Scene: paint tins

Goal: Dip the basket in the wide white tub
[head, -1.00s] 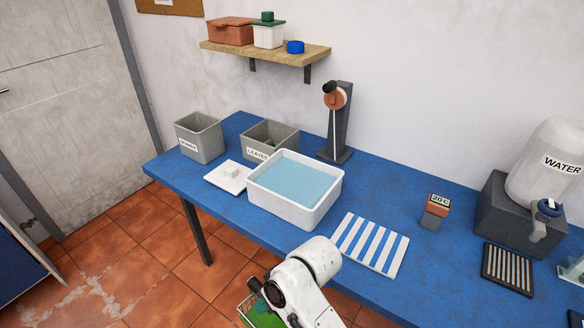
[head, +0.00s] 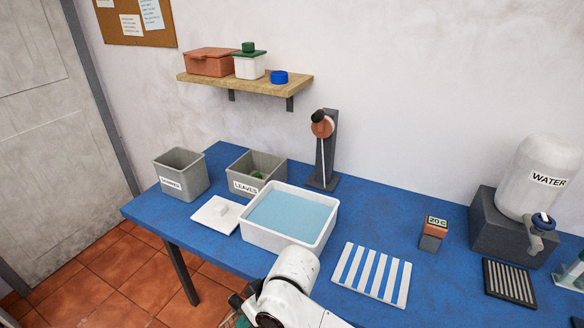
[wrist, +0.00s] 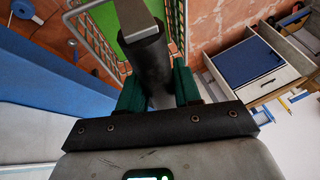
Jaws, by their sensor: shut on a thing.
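The wide white tub (head: 268,238) stands on the blue table in the head view, uncovered and holding pale blue liquid. My gripper (wrist: 158,90) has dark green fingers shut on the dark, thick handle of the wire basket (wrist: 92,38). Something green shows inside the basket in the wrist view. In the head view my arm is at the bottom edge, in front of the tub; the basket is almost wholly cut off there, low and outside the tub. The gripper's fingers are hidden in that view.
A white lid (head: 217,212) lies left of the tub. Grey bins (head: 181,175) and (head: 243,184), the second labelled LEAVES, stand behind it. A striped rack (head: 371,274) lies to the right. A dark stand (head: 328,150) rises behind the tub. A water dispenser (head: 540,180) stands far right.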

